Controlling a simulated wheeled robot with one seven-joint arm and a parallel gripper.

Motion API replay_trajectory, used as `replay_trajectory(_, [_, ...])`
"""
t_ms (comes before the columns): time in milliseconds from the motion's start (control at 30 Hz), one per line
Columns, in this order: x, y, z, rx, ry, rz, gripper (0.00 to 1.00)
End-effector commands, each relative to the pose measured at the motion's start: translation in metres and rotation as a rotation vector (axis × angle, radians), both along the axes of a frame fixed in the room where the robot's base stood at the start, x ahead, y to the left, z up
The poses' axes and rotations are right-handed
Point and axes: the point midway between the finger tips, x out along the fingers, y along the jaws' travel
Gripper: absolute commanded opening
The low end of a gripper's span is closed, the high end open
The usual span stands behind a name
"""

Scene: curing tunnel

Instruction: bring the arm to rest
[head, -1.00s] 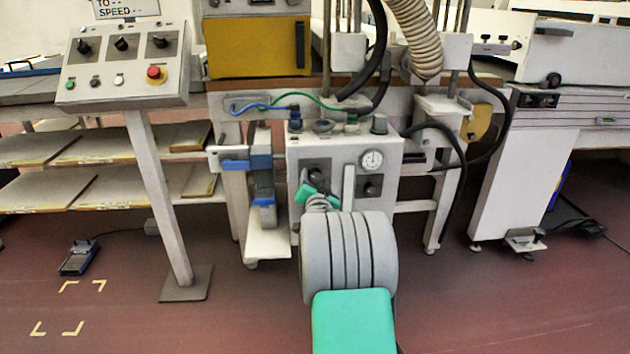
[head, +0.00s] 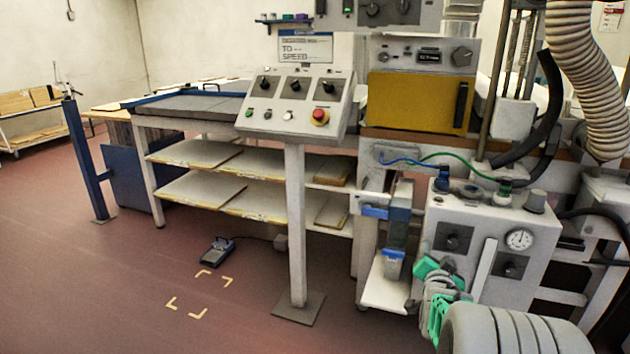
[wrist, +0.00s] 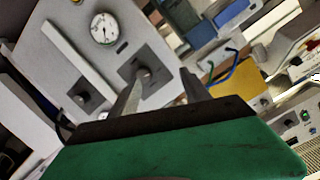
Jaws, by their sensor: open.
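My gripper (wrist: 162,78) is in the lower middle of the wrist view, behind its green housing. Its two grey fingers stand apart, with nothing between them. They point toward the front of the grey control box (wrist: 75,35), which has a round gauge and dark knobs. I cannot tell how close the fingertips are to it. In the head view my arm is at the lower right, its grey rounded link and green parts in front of the same control box (head: 470,218). The fingers are too small to make out there.
A slanted panel (head: 295,105) with a red button stands on a post at the middle. A pedal (head: 216,251) lies on the floor near yellow corner marks. Shelves (head: 205,190) and a blue post (head: 85,160) are at left. The floor at lower left is clear.

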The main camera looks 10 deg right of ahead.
Motion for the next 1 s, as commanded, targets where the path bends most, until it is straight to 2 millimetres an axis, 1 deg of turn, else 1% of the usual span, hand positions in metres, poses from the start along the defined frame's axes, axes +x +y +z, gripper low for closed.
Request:
replay_trajectory(33, [0.007, 0.030, 0.051, 0.007, 0.066, 0.054, 0.55])
replay_trajectory(67, [0.008, 0.049, 0.064, 0.015, 0.126, 0.089, 0.55])
replay_trajectory(100, [0.006, 0.076, 0.082, 0.024, 0.208, 0.141, 0.55])
replay_trajectory(133, [0.003, 0.097, 0.094, 0.028, 0.271, 0.182, 0.55])
replay_trajectory(167, [-0.002, 0.118, 0.105, 0.031, 0.336, 0.224, 0.55])
replay_trajectory(200, [-0.012, 0.146, 0.120, 0.033, 0.421, 0.281, 0.55])
replay_trajectory(233, [-0.021, 0.166, 0.130, 0.033, 0.486, 0.325, 0.55])
replay_trajectory(267, [-0.032, 0.186, 0.141, 0.030, 0.549, 0.370, 0.55])
replay_trajectory(300, [-0.049, 0.211, 0.156, 0.024, 0.633, 0.431, 0.55])
replay_trajectory(367, [-0.079, 0.246, 0.179, 0.012, 0.758, 0.526, 0.55])
replay_trajectory(400, [-0.101, 0.267, 0.193, 0.001, 0.840, 0.588, 0.55])
replay_trajectory(467, [-0.135, 0.293, 0.211, -0.015, 0.951, 0.675, 0.55])
replay_trajectory(500, [-0.156, 0.305, 0.220, -0.026, 1.017, 0.725, 0.55])
replay_trajectory(600, [-0.196, 0.324, 0.232, -0.047, 1.135, 0.815, 0.55])
replay_trajectory(700, [-0.215, 0.331, 0.233, -0.054, 1.191, 0.855, 0.55])
replay_trajectory(1000, [-0.217, 0.331, 0.232, -0.055, 1.196, 0.859, 0.55])
